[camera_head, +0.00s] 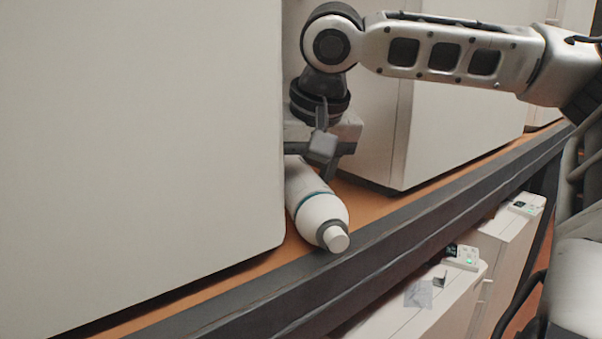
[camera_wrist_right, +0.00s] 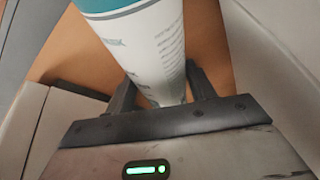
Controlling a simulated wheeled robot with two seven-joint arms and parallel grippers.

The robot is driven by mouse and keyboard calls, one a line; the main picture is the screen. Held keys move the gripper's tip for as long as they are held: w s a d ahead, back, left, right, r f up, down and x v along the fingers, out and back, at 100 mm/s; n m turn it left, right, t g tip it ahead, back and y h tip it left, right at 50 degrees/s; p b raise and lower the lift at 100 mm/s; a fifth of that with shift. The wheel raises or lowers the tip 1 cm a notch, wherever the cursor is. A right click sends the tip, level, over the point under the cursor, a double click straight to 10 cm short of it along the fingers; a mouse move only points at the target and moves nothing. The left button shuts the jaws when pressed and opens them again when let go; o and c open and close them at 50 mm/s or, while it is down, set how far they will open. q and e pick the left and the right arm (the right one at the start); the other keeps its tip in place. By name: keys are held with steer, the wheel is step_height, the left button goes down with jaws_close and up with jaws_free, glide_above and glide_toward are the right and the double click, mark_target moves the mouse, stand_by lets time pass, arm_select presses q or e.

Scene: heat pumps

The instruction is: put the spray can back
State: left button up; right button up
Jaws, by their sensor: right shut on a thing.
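The spray can (camera_head: 313,201) is white with a teal band and a pale cap. In the head view it lies tilted on its side, cap toward me, in the gap between two large white units. Its far end is hidden by my gripper and the left unit. My right gripper (camera_head: 325,165) reaches down to it from above. In the right wrist view the can (camera_wrist_right: 150,45) stands between the two fingers of my right gripper (camera_wrist_right: 165,88), which is shut on it. I cannot tell whether the can touches the shelf. My left gripper is not in view.
A large white unit (camera_head: 140,140) fills the left, close beside the can. Another white unit (camera_head: 450,125) stands to the right. The orange shelf (camera_head: 365,203) has a dark front rail (camera_head: 400,225). Below are white units with small control panels (camera_head: 462,257).

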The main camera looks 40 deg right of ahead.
steer(key=o, duration=1)
steer(key=shift+f, duration=0.1)
steer(key=o, duration=0.4)
steer(key=shift+c, duration=0.2)
